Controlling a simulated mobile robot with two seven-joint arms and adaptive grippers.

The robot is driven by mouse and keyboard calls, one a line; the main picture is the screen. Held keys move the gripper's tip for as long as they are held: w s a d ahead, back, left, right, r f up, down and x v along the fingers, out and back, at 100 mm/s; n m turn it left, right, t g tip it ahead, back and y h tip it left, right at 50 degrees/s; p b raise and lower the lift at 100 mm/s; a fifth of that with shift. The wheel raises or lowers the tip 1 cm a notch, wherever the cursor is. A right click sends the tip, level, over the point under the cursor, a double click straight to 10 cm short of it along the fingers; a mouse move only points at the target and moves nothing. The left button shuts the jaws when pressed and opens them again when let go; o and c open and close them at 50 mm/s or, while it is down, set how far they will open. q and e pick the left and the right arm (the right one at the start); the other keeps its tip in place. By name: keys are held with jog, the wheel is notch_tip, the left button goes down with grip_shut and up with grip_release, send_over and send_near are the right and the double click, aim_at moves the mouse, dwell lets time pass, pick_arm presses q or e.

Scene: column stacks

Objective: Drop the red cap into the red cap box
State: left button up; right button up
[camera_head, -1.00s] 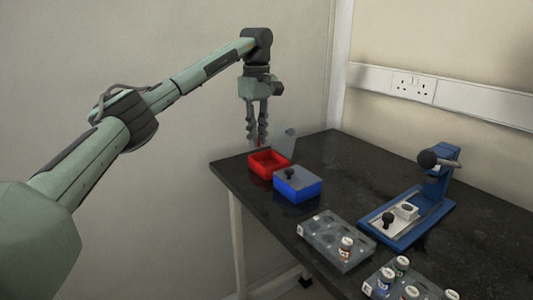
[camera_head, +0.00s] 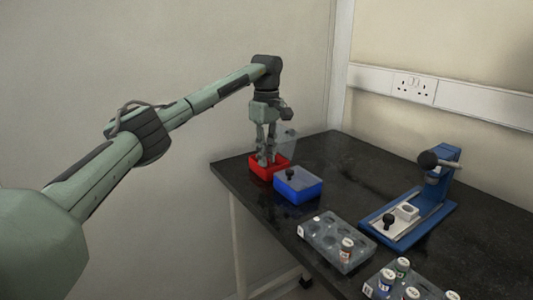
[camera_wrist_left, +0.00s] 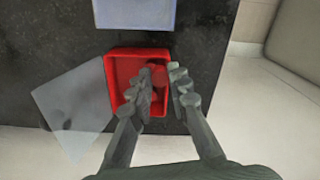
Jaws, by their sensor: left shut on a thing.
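The red cap box (camera_head: 258,172) stands open at the far left corner of the dark table, and it also shows in the left wrist view (camera_wrist_left: 121,52). Its clear lid is swung up behind it. My left gripper (camera_head: 266,163) points down with its fingertips at the box opening. In the left wrist view the fingers (camera_wrist_left: 166,77) are over the inside of the box. They are shut on the red cap (camera_wrist_left: 157,72), which is small and partly hidden between them. My right gripper is in neither view.
A blue box (camera_head: 298,189) with a clear closed lid and dark knob stands just beside the red box. Clear racks with vials (camera_head: 335,243) are nearer, and a blue press (camera_head: 415,215) stands to the right. The table's left edge is close to the red box.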

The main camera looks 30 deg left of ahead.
pick_arm(q)
jog(key=shift+f, duration=0.2)
jog(key=o, duration=0.6)
jog(key=shift+o, duration=0.2)
notch_tip(320, 180, up, 13)
jog(key=shift+f, duration=0.1)
dwell(0.4)
